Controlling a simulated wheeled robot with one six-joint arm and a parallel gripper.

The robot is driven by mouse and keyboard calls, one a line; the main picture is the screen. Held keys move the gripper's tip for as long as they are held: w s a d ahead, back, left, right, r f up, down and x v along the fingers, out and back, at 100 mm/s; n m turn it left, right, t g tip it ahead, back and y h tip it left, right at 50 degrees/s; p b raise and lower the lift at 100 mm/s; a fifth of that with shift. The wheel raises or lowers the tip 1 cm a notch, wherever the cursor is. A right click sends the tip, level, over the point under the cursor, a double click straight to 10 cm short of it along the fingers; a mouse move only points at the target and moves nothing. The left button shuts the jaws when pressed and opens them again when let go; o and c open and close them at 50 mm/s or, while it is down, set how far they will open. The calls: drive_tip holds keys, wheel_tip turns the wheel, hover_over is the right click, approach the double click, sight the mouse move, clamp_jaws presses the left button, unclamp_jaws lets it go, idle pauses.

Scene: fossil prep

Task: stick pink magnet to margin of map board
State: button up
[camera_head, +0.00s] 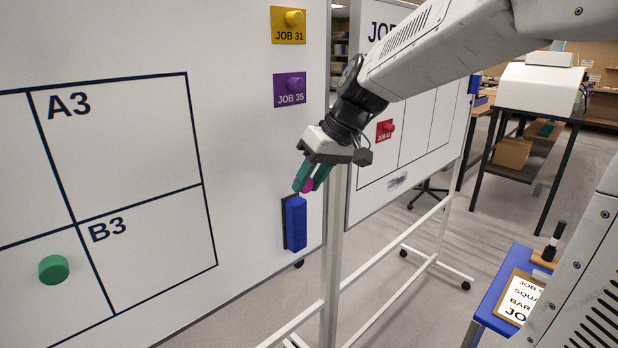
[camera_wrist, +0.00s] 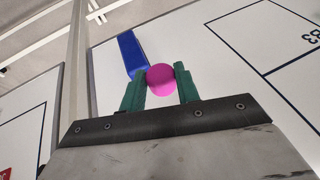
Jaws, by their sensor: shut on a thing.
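The pink magnet (camera_wrist: 161,80) is a round disc held between the green fingertips of my gripper (camera_wrist: 160,88) in the wrist view. In the head view, my gripper (camera_head: 309,182) is shut on the pink magnet (camera_head: 308,186), with the fingers partly hiding it. It is at the right margin of the map board (camera_head: 150,250), just above the blue eraser-like block. I cannot tell whether the magnet touches the board. The board has a black grid with cells marked A3 and B3.
A blue block (camera_head: 296,222) sits on the board's right margin. A green magnet (camera_head: 53,268) is left of B3. Yellow (camera_head: 289,36) and purple (camera_head: 287,98) job cards are higher on the margin. A second board (camera_head: 440,115) stands behind, and a blue table (camera_head: 490,300) is at lower right.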

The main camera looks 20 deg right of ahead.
drive_tip(key=shift+a, duration=0.15)
drive_tip(key=shift+w+a+f, duration=0.1)
drive_tip(key=shift+w+a, duration=0.15)
drive_tip(key=shift+w, duration=0.6)
drive_tip(key=shift+w+a+r, duration=0.1)
drive_tip(key=shift+w+a, duration=0.2)
drive_tip(key=shift+w, duration=0.5)
drive_tip(key=shift+w+a+f, duration=0.1)
drive_tip(key=shift+w+a, duration=0.15)
drive_tip(key=shift+w, duration=0.6)
drive_tip(key=shift+o, duration=1.2)
drive_tip(key=shift+w+a, duration=0.2)
drive_tip(key=shift+w, duration=0.5)
drive_tip(key=o, duration=0.8)
